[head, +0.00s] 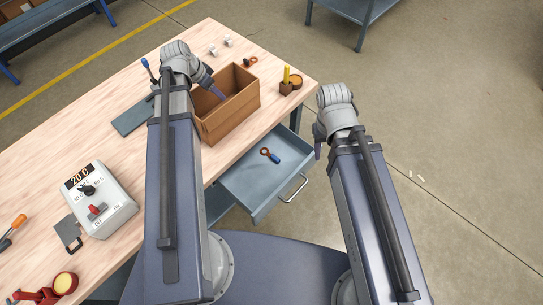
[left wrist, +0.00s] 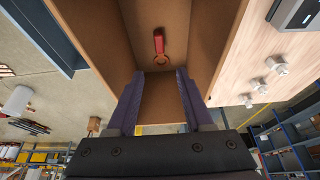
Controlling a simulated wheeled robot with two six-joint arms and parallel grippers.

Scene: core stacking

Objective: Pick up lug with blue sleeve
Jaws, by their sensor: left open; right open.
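The lug with blue sleeve (head: 271,156) lies in the open grey drawer (head: 246,192), its copper-coloured ring toward the upper left and its blue sleeve toward the lower right. My left gripper (head: 217,93) is over the brown box (head: 231,119), with its fingers reaching down into it. In the left wrist view my left gripper (left wrist: 158,92) is open and empty. A red-sleeved lug (left wrist: 159,44) shows beyond its fingertips inside the box. My right gripper (head: 318,151) hangs just right of the drawer; its fingers are mostly hidden by my arm. No gripper touches the blue-sleeved lug.
A dark-sleeved lug (head: 249,62) lies on the table behind the box. A small holder with a yellow piece (head: 287,80) stands right of the box. A grey control box (head: 103,197) stands front left. The drawer's handle (head: 294,188) faces the lower right.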

